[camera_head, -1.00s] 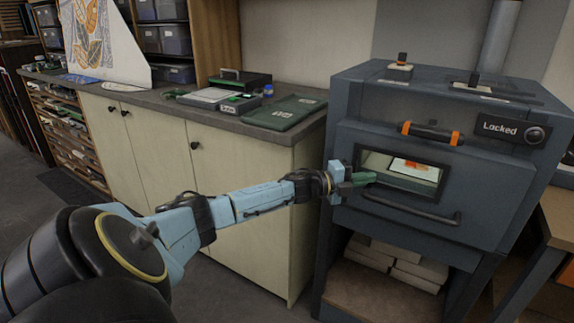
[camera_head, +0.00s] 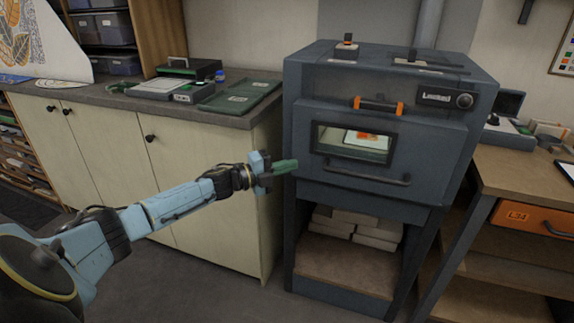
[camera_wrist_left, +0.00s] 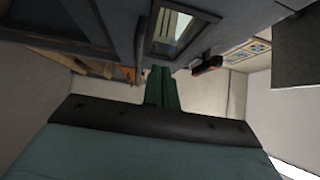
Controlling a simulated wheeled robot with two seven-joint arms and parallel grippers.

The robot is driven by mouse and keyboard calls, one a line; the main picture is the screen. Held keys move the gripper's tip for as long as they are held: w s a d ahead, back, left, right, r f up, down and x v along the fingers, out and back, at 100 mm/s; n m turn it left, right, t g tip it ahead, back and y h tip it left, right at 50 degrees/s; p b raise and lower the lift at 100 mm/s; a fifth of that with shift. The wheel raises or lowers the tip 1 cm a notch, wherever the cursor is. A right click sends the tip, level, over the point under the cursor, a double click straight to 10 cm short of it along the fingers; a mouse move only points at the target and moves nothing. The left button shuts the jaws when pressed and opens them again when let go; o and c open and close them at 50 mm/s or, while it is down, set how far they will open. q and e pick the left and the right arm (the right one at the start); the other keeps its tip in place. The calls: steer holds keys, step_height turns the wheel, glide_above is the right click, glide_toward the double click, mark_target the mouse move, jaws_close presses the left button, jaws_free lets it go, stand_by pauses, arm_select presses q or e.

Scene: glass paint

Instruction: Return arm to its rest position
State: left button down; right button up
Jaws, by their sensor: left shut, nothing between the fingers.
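My left arm reaches in from the left in the head view. Its left gripper (camera_head: 285,167) has green fingers that are shut with nothing between them. The gripper is in the air just left of the kiln's front, below the window's height. In the left wrist view the shut green fingers (camera_wrist_left: 161,88) point toward the grey kiln (camera_wrist_left: 60,25). My right gripper is not in view.
The dark grey kiln (camera_head: 440,135) is closed, with a small screen reading "Locked" (camera_head: 437,98), a window and a handle. A cabinet with a grey counter (camera_head: 110,98) stands left. A wooden workbench (camera_head: 510,172) with an orange drawer (camera_head: 530,218) stands right.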

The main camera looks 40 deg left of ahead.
arm_select(q)
steer(key=s+a+f+n+g+y, duration=0.1)
steer(key=s+f+n+y, duration=0.3)
steer(key=f, duration=0.8)
steer(key=s+f+n+g+y, duration=0.1)
steer(key=s+f+n+y, duration=0.3)
steer(key=f, duration=0.8)
steer(key=s+d+f+n+g, duration=0.2)
steer(key=s+f+n+g, duration=0.3)
steer(key=s+f, duration=0.8)
steer(key=s+d+f+n+g, duration=0.2)
steer(key=s+d+f, duration=0.2)
steer(key=s, duration=0.7)
steer(key=s+d+f+n+g, duration=0.3)
steer(key=s+f, duration=0.5)
steer(key=s, duration=0.3)
steer(key=s+d+f+n+g+y, duration=0.1)
steer(key=s+d+f, duration=0.4)
steer(key=s, duration=0.7)
steer(key=shift+d+f+n+g, duration=0.4)
steer(key=shift+f+n+g, duration=0.35)
steer(key=shift+g, duration=0.35)
